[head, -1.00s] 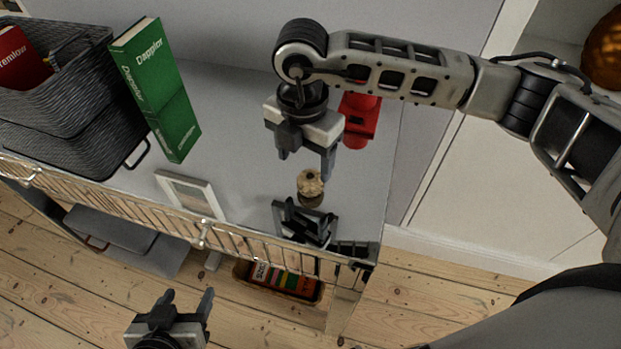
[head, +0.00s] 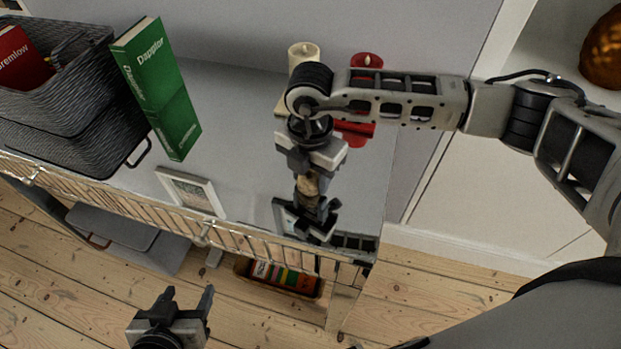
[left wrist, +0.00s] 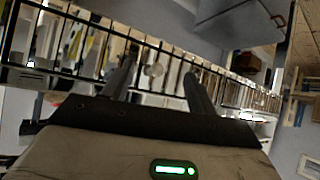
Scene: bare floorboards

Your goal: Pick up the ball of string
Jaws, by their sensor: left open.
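The ball of string (head: 309,184) is small and tan and sits on the grey shelf top (head: 236,130), near its front right. My right gripper (head: 311,188) points down at the ball, which shows between its fingers. The fingers partly cover the ball, and I cannot tell whether they press on it. My left gripper (head: 188,294) is open and empty, low in front of the shelf. In the left wrist view its two fingers (left wrist: 156,80) are spread apart, facing the metal rail.
A small dark stand (head: 318,228) is close to the ball. A white frame (head: 190,192), a green book (head: 160,95) and a dark woven basket (head: 60,115) stand to the left. A rail (head: 240,240) edges the front.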

